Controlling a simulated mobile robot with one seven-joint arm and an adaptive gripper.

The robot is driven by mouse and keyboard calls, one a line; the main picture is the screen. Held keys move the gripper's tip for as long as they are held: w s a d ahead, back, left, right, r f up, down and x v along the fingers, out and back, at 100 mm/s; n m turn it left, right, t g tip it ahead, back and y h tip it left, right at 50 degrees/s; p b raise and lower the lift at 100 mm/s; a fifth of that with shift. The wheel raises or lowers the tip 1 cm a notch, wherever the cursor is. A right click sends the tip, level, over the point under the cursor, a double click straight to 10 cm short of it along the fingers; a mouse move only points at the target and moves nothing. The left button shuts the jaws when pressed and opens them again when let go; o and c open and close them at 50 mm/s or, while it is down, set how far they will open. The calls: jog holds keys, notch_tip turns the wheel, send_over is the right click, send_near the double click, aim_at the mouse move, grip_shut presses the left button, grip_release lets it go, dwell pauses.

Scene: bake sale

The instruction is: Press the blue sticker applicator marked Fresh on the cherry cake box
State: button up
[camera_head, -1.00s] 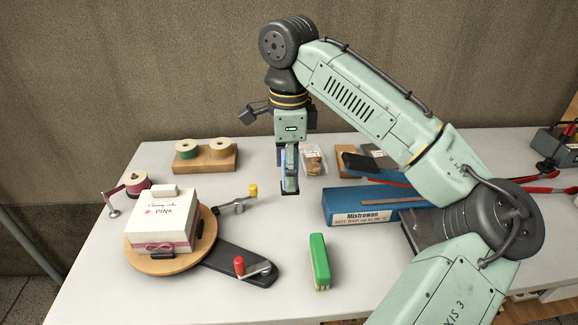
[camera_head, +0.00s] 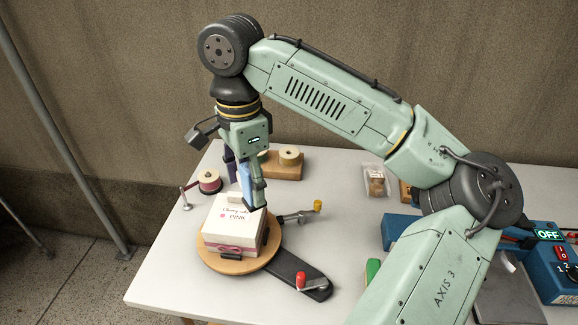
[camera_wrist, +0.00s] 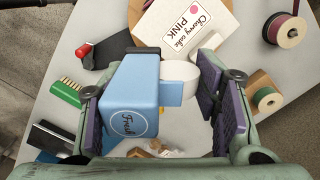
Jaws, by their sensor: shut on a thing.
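The cherry cake box (camera_head: 228,239) is white with a pink ribbon band and a label reading "Cherry cake PINK". It sits on the round wooden turntable (camera_head: 214,262) and shows at the top of the wrist view (camera_wrist: 222,22). My gripper (camera_head: 247,188) is shut on the blue sticker applicator (camera_wrist: 128,92), whose round "Fresh" mark faces the wrist camera. A white roll-like part (camera_wrist: 180,76) sticks out from the applicator's side. In the head view the gripper hangs over the box's back edge. I cannot tell whether the applicator touches the box; my fingers partly hide it.
A pink ribbon spool (camera_head: 209,182) is at the left, and a wooden spool holder (camera_head: 285,170) behind.

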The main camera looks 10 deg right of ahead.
jog(key=shift+n, duration=0.5)
jog(key=f+b, duration=0.1)
jog(key=a+f+b, duration=0.1)
jog(key=f+b, duration=0.1)
jog(key=a+f+b, duration=0.1)
jog(key=f+b, duration=0.1)
jog(key=shift+s+a+f, duration=0.1)
jog(key=shift+s+f, duration=0.1)
jog(key=shift+s, duration=0.1)
jog(key=shift+f, duration=0.55)
dwell(2.2)
notch_tip(320, 180, up, 5)
jog(key=p, duration=0.4)
jog(key=shift+r+p, duration=0.15)
jog(key=shift+p, duration=0.25)
jog(key=shift+r, duration=0.95)
